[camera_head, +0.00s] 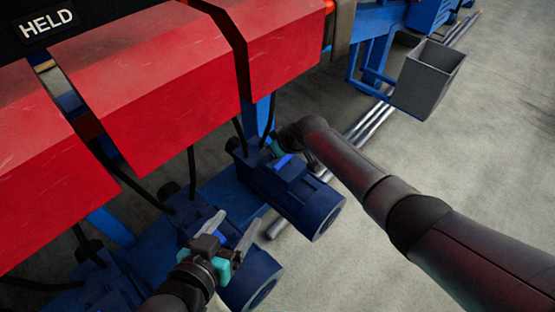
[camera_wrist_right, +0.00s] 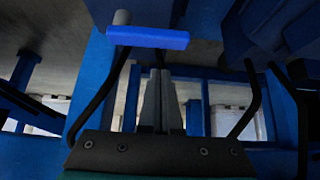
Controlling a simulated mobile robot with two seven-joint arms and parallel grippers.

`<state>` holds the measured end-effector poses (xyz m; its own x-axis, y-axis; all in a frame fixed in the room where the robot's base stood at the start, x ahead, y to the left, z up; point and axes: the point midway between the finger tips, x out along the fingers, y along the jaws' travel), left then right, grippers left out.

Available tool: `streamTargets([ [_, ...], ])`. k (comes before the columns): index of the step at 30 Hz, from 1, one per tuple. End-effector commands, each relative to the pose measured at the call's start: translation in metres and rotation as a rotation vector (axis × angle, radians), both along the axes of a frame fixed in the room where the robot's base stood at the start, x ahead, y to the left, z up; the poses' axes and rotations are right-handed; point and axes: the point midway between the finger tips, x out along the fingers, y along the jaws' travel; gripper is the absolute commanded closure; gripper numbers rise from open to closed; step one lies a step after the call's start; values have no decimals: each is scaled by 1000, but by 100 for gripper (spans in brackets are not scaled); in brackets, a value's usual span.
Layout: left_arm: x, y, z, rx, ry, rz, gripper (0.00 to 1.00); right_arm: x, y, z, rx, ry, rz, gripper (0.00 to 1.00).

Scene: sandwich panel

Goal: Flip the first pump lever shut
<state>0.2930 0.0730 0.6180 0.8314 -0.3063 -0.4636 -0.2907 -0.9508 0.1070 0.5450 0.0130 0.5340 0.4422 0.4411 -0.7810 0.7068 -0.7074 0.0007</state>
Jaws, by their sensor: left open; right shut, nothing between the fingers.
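Two dark blue pumps stand below the red covers in the head view: a farther pump (camera_head: 300,200) and a nearer pump (camera_head: 252,284). A bright blue lever (camera_head: 284,160) shows on the farther pump, beside my right gripper (camera_head: 277,148), whose fingers are mostly hidden there. In the right wrist view my right gripper (camera_wrist_right: 159,100) is shut and empty, with a bright blue lever bar (camera_wrist_right: 148,38) and its grey round end just beyond the fingertips. My left gripper (camera_head: 232,228) is open over the nearer pump, with a bit of bright blue between its fingers.
Red covers (camera_head: 145,75) hang over the pumps, close above both grippers. Black hoses (camera_head: 192,172) run down between them. A grey bin (camera_head: 430,78) is mounted at the upper right, and metal pipes (camera_head: 374,122) lie on the floor. The floor at right is clear.

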Motion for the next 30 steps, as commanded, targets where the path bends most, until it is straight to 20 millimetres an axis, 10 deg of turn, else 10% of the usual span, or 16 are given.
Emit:
streamTargets([
  [30, 1, -7, 3, -34, -58, -4, 22, -27, -26, -4, 0, 0, -1, 100],
])
